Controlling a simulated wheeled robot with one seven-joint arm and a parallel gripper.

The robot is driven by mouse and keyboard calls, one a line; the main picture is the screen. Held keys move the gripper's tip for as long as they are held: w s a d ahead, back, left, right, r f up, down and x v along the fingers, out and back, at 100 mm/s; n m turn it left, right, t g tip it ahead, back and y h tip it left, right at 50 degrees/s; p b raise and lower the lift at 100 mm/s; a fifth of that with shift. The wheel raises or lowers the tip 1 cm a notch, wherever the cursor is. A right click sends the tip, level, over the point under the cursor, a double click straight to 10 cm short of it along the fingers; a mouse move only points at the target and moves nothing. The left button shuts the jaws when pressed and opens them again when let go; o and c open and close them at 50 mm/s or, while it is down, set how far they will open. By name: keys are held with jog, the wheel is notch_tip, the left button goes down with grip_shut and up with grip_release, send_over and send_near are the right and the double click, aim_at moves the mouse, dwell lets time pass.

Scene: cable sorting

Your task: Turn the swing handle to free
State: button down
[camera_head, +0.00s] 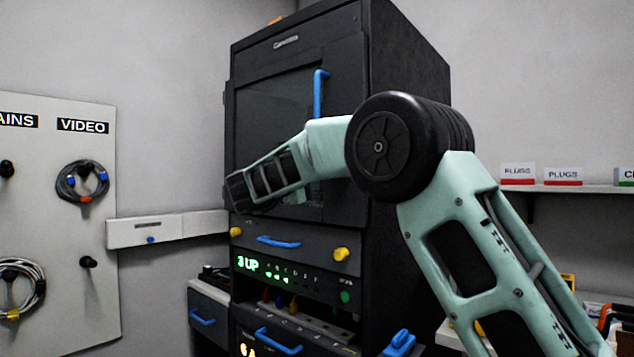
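The blue swing handle (320,93) stands upright on the right side of the glazed door (270,115) of a tall black rack cabinet. Its upper end bends to the right, and its lower end runs down behind my arm. The door looks shut. My pale green arm crosses in front of the cabinet from the lower right, bends at a black joint, and reaches left across the lower door. Its dark far end is by the cabinet's left edge, below and left of the handle. No gripper fingers can be made out.
Below the door are a drawer with a blue pull (278,241), yellow knobs (341,254) and a panel with a lit green display (262,266). A board with coiled cables (82,181) hangs at left. A shelf (567,188) with label cards is at right.

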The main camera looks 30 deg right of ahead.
dwell(0.5)
jog(key=c, duration=1.3)
grip_release()
jog(key=b+v, duration=0.2)
jog(key=v, duration=1.5)
jog(key=shift+a, duration=0.2)
